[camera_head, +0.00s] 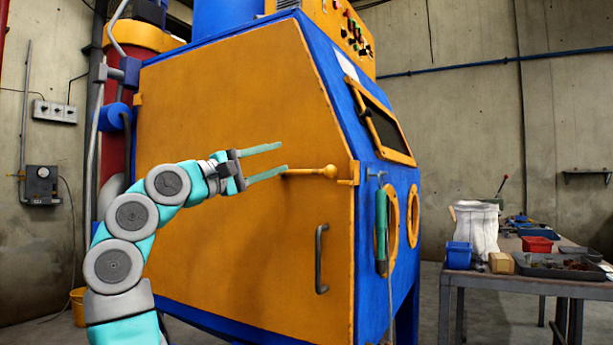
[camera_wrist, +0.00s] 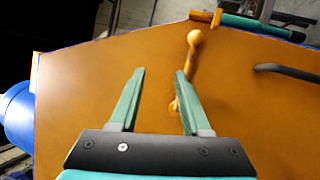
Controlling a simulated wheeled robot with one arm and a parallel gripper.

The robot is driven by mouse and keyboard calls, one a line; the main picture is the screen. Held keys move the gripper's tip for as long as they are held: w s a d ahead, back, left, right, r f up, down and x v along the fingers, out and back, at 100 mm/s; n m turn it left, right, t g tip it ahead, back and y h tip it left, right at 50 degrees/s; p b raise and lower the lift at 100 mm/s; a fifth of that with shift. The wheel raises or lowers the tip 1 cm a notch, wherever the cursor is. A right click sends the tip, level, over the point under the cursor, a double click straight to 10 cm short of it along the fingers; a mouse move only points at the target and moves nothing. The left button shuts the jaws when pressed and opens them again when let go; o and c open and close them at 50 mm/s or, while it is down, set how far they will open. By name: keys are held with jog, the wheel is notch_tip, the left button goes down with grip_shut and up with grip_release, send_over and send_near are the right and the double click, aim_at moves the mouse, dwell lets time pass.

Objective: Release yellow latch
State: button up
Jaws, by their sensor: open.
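The yellow latch (camera_head: 312,172) is a short rod with a round knob, lying roughly level across the right part of the orange door of the blaster cabinet. In the wrist view the latch (camera_wrist: 190,62) runs from its knob down to a lower end beside the right finger. My gripper (camera_head: 284,156) is open and empty in front of the door, with its fingertips at the left end of the latch. In the wrist view my gripper (camera_wrist: 160,72) has its fingers apart, and the latch lies beside and beyond the right fingertip, not between the fingers. I cannot tell whether they touch.
A dark door handle (camera_head: 321,258) is below the latch. A green-gripped tool (camera_head: 381,225) hangs on the blue cabinet side. A metal table (camera_head: 500,280) with bins and a white sack (camera_head: 475,230) stands at the right. The door face around my gripper is clear.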

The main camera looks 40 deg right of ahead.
aim_at(312, 173)
jog(key=shift+m+y, duration=0.7)
jog(key=d+f, duration=0.1)
jog(key=d, duration=0.5)
jog(key=d+f, duration=0.1)
jog(key=d, duration=0.1)
jog(key=shift+s+d+f, duration=0.15)
jog(key=shift+d+f, duration=0.2)
jog(key=shift+d, duration=0.05)
grip_shut()
dwell(0.5)
